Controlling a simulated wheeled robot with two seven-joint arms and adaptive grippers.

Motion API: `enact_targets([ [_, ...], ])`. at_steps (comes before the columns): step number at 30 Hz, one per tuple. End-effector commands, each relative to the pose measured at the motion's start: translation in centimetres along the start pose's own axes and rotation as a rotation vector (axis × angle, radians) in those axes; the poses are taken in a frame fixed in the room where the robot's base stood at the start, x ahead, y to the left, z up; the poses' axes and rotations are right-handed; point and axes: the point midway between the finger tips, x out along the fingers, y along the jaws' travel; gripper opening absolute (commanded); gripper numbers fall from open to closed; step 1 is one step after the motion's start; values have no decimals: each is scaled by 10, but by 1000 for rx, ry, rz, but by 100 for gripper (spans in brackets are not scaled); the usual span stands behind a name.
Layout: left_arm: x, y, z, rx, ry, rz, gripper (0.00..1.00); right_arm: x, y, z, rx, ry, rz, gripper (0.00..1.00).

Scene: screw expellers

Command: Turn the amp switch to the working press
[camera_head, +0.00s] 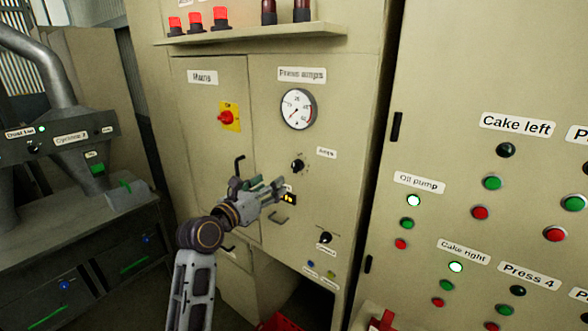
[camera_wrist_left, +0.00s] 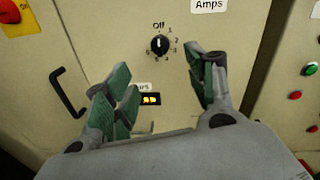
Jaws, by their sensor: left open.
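The amp switch (camera_head: 298,165) is a black rotary knob on the beige cabinet, below the round Press amps gauge (camera_head: 298,109). In the left wrist view the switch (camera_wrist_left: 160,44) has numbered positions around it, and its white mark points up at Off. My left gripper (camera_head: 262,186) is open and empty, just below and left of the knob in the head view. In the wrist view its green-padded fingers (camera_wrist_left: 165,78) stand either side of the space below the knob, apart from it. My right gripper is not in view.
A small yellow-lit display (camera_wrist_left: 150,99) sits below the knob. A black door handle (camera_wrist_left: 68,92) stands out on the left. A red mains switch (camera_head: 227,117) is up left. The right cabinet has lit Oil pump (camera_head: 414,200) and Cake right (camera_head: 456,267) lamps; the Press 4 lamp (camera_head: 518,291) is dark.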

Motion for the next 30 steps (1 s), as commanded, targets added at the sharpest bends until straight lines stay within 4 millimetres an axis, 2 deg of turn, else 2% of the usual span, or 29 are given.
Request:
enact_targets([
  [8, 13, 0, 0, 2, 0, -1, 56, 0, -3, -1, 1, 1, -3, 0],
  [30, 84, 0, 0, 3, 1, 0, 56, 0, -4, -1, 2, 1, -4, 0],
])
